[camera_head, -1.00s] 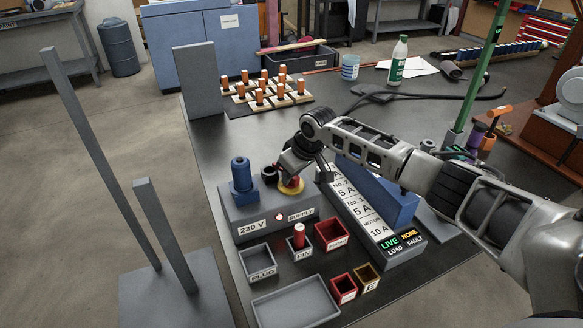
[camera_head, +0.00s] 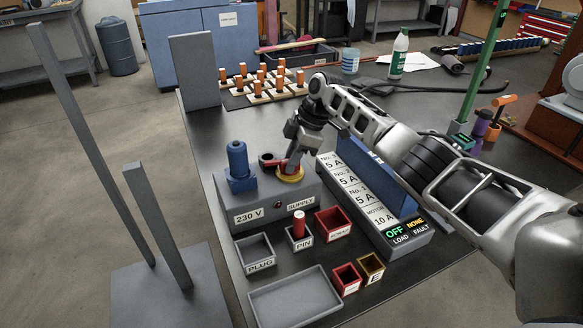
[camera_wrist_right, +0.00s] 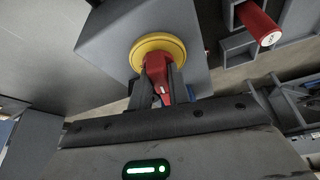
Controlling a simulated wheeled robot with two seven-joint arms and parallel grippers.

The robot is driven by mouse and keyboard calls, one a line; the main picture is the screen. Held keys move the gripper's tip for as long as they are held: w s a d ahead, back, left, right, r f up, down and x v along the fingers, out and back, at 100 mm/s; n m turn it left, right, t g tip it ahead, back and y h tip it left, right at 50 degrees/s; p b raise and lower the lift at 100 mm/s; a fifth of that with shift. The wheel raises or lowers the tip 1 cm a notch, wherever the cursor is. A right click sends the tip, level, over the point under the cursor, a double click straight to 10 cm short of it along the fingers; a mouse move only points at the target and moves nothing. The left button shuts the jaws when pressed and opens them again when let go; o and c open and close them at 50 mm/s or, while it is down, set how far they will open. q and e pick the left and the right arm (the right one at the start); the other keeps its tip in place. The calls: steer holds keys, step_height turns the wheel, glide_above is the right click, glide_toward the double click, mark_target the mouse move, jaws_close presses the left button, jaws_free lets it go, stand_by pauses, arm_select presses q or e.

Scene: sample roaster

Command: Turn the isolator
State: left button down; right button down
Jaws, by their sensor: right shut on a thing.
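The isolator is a red handle (camera_wrist_right: 157,75) on a round yellow plate (camera_wrist_right: 150,48), on top of the grey supply box (camera_head: 262,213) marked 230 V. The plate also shows in the head view (camera_head: 289,175). My right gripper (camera_head: 292,160) reaches down onto it from above. In the wrist view the right gripper's fingers (camera_wrist_right: 160,88) are shut on the red handle, one on each side. The supply lamp (camera_head: 278,204) looks dark red. My left gripper is not in view.
A blue plug (camera_head: 239,165) and a dark ring stand on the box beside the isolator. The fuse strip (camera_head: 350,190) lies to its right. In front are small labelled bins, a red pin (camera_head: 299,224) and a grey tray (camera_head: 293,300).

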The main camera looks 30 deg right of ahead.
steer(key=shift+f+n+g+b, duration=0.15)
steer(key=shift+n+g+b, duration=0.25)
steer(key=shift+n+b, duration=0.55)
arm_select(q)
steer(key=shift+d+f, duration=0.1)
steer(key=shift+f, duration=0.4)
arm_select(e)
steer(key=shift+n, duration=0.35)
arm_select(q)
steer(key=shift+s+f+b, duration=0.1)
steer(key=shift+b, duration=0.2)
arm_select(e)
steer(key=c, duration=1.3)
jaws_free()
steer(key=shift+r, duration=0.25)
